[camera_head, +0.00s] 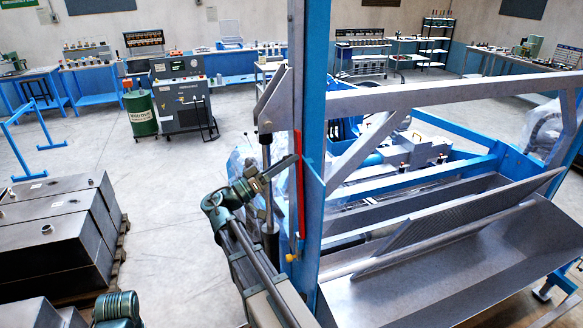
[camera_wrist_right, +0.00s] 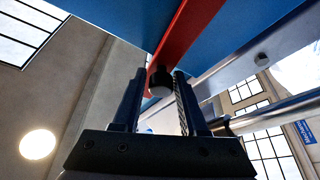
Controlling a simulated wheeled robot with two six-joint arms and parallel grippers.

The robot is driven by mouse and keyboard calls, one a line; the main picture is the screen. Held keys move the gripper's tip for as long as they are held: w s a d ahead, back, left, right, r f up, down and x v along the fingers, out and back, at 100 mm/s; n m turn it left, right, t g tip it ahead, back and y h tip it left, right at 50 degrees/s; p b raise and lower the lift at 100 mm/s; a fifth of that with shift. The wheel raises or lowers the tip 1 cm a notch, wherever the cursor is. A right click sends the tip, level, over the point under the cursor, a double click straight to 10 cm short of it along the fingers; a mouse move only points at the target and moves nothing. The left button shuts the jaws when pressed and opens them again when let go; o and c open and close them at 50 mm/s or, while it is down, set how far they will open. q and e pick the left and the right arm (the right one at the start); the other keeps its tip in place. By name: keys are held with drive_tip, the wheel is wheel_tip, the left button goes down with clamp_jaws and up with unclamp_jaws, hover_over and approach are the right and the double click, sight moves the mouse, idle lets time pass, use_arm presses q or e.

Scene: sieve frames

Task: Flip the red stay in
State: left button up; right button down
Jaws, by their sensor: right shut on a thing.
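The red stay (camera_head: 300,205) is a thin red bar standing near upright along the blue post (camera_head: 313,120) in the head view. In the right wrist view, the red stay (camera_wrist_right: 186,34) runs down from the top edge against a blue beam, with a dark round knob (camera_wrist_right: 160,82) at its near end. My right gripper (camera_head: 291,162) reaches it from the left at about mid-height. In the wrist view, my right gripper (camera_wrist_right: 160,92) is shut on the stay, the knob showing between its fingers. The exact contact is partly hidden. My left gripper is not in view.
A grey strut (camera_head: 267,170) stands just left of the post. A sloped metal sieve screen and trough (camera_head: 420,275) fill the right. Grey metal boxes (camera_head: 50,240) on a pallet stand at the left. Open floor (camera_head: 165,220) lies between.

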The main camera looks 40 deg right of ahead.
drive_tip(key=w+n, duration=0.1)
drive_tip(key=w+d+f+n+t, duration=0.1)
drive_tip(key=w+n, duration=0.2)
drive_tip(key=w, duration=0.1)
drive_tip(key=shift+w+d+f+n+t+y, duration=0.15)
drive_tip(key=shift+d+f+n+t+y, duration=0.15)
drive_tip(key=shift+f+t+y, duration=0.1)
drive_tip(key=c, duration=0.7)
unclamp_jaws()
drive_tip(key=shift+c, duration=0.2)
drive_tip(key=shift+o, duration=0.9)
drive_tip(key=shift+w+d, duration=0.15)
drive_tip(key=shift+d, duration=0.05)
drive_tip(key=shift+a, duration=0.1)
drive_tip(key=shift+a, duration=0.1)
drive_tip(key=b+v, duration=0.4)
drive_tip(key=v, duration=0.9)
drive_tip(key=shift+a+f, duration=0.15)
drive_tip(key=shift+a, duration=0.1)
